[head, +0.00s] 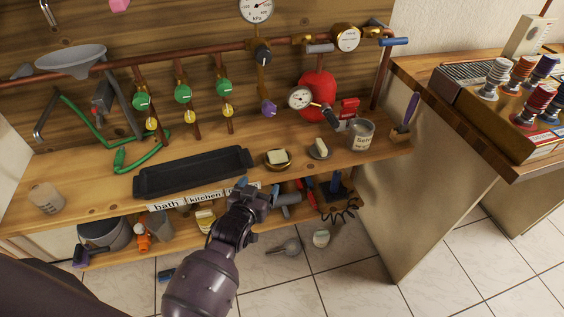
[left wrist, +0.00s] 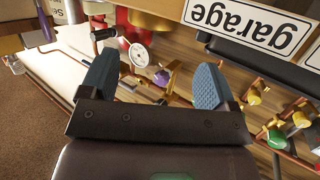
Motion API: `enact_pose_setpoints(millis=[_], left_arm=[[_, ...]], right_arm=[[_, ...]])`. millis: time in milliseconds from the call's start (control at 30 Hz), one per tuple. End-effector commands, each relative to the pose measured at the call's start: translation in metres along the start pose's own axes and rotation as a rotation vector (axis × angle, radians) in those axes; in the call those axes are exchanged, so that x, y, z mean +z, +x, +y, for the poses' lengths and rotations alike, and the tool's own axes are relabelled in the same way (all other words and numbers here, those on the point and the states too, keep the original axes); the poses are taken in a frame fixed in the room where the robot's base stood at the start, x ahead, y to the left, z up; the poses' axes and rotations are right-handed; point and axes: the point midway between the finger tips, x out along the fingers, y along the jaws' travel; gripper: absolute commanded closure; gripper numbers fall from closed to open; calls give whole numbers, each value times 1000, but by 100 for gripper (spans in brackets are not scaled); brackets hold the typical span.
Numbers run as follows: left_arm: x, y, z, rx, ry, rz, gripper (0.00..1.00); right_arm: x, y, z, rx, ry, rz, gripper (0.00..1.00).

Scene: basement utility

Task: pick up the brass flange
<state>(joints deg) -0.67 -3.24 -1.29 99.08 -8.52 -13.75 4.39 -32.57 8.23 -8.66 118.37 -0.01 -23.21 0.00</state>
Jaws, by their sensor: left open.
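A round brass-coloured piece (head: 277,164) with a pale block on it lies on the wooden bench, right of the black tray. It looks like the brass flange, but I cannot be sure. My left gripper (head: 250,190) is at the bench's front edge, lower left of this piece and apart from it. In the left wrist view the left gripper (left wrist: 153,87) has its two blue fingers wide apart with nothing held between them. I cannot make out the flange in that view. My right gripper is not in view.
A black tray (head: 193,174) lies left of the brass piece. Pipes with green valves (head: 183,93) run behind. A garage label (left wrist: 245,20) shows in the wrist view.

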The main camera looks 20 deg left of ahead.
Motion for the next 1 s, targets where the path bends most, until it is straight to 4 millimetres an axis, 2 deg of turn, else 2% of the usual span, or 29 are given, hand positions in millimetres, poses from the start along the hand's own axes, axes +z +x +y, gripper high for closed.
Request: enact_pose_setpoints(millis=[33,133,533,867,1000], left_arm=[[1,10,5,3,-6,8,18],[-4,20,11,6,-13,23,18],[-8,66,13,7,-14,31,18],[-11,86,14,7,-14,32,18],[-13,102,14,7,-13,30,18]], right_arm=[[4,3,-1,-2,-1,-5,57],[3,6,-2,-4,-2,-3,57],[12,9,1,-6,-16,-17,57],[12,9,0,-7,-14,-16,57],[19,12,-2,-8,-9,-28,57]])
